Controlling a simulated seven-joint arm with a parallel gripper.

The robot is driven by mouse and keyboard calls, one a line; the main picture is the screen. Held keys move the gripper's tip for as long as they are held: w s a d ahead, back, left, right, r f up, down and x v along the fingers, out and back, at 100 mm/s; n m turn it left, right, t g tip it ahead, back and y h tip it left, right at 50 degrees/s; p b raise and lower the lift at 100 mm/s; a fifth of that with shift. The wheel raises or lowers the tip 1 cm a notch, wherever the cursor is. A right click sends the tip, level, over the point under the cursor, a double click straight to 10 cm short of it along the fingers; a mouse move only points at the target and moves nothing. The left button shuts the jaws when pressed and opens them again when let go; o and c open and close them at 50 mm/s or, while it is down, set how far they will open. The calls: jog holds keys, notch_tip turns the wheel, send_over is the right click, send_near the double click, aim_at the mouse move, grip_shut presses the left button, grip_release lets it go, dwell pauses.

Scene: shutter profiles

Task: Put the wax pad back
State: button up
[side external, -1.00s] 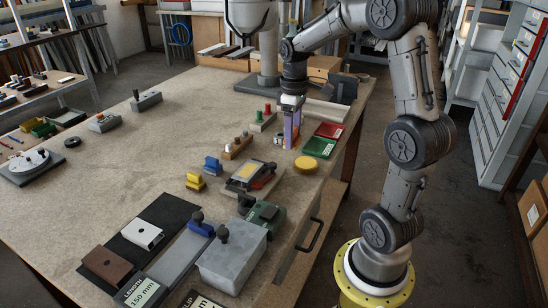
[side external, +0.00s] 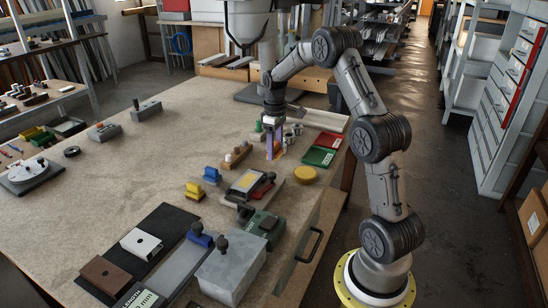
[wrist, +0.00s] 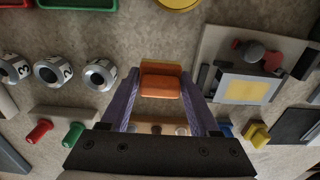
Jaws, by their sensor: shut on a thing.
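My gripper (side external: 274,156) points down over the table, its purple fingers shut on an orange block, which I take to be the wax pad (wrist: 161,86). In the wrist view the block sits between the two fingertips (wrist: 161,78) and shows an orange-red face with a lighter orange part behind it. In the side view the block is mostly hidden by the fingers. I cannot tell whether it touches the table.
A yellow round disc (side external: 305,174), a green tray (side external: 319,156) and a red tray (side external: 328,140) lie right of my gripper. Numbered steel rings (wrist: 53,74) stand nearby. A wooden block with pegs (side external: 236,157) and a yellow-topped fixture (side external: 247,182) are left and in front.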

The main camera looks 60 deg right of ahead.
jog(key=shift+w+d+f, duration=0.2)
jog(key=shift+w+f, duration=0.05)
jog(key=shift+f, duration=1.7)
jog(key=shift+f, duration=0.1)
jog(key=o, duration=1.3)
